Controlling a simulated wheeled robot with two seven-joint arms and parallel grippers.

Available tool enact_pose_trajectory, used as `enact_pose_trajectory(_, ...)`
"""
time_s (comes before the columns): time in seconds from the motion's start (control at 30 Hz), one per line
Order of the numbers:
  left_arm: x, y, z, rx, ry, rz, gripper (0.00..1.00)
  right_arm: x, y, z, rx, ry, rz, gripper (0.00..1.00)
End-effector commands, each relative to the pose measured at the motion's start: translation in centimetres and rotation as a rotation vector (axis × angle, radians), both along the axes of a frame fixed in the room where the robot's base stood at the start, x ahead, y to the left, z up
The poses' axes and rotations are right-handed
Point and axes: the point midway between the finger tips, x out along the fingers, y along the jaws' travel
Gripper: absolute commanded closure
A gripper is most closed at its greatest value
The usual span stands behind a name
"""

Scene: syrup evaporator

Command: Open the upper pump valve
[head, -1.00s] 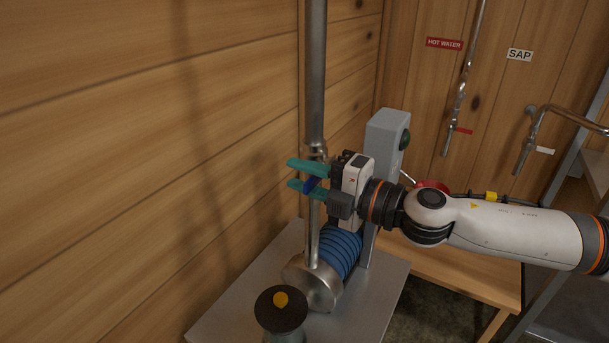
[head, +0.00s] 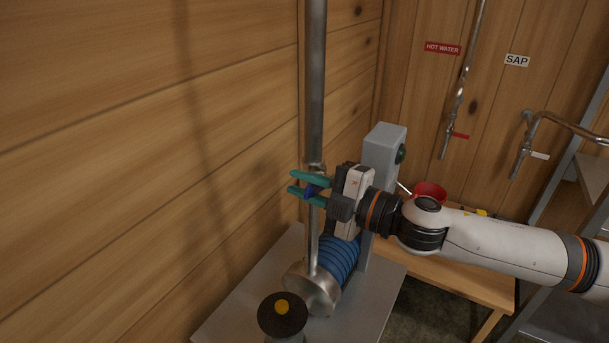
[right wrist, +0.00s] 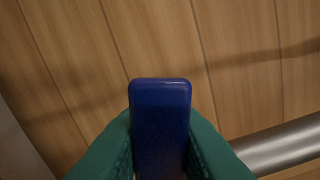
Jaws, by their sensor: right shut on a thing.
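The upper pump valve has a blue handle (head: 311,192) on the steel vertical pipe (head: 316,90) above the pump. My right gripper (head: 308,187) has its teal fingers shut on this handle, one on each side. In the right wrist view the blue handle (right wrist: 160,128) stands between the two teal fingers, its end pointing toward the wooden wall. The valve body is partly hidden behind the fingers. My left gripper is not in view.
The pump (head: 318,290) with blue ribs sits on a metal plate. A grey box (head: 383,147) with a green button stands behind my gripper. A black knob with a yellow top (head: 283,316) is in front. A wooden wall (head: 150,150) is close on the left. A red bowl (head: 430,191) sits on a bench.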

Motion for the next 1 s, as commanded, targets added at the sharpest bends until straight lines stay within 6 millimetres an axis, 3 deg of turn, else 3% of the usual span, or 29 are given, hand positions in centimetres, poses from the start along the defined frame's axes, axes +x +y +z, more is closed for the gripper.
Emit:
enact_pose_trajectory(0.03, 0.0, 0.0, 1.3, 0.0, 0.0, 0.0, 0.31, 0.0, 0.0, 0.7, 0.022, 0.036, 0.0, 1.0)
enact_pose_trajectory(0.1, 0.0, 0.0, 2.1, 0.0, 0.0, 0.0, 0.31, 0.1, -0.1, 1.0, 0.049, 0.078, 0.0, 1.0)
enact_pose_trajectory(0.4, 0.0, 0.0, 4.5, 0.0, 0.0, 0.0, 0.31, 0.5, -0.4, 1.7, 0.14, 0.212, 0.0, 1.0)
enact_pose_trajectory(1.0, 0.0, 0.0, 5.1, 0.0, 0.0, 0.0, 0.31, 0.7, -0.5, 1.7, 0.174, 0.261, 0.0, 1.0)
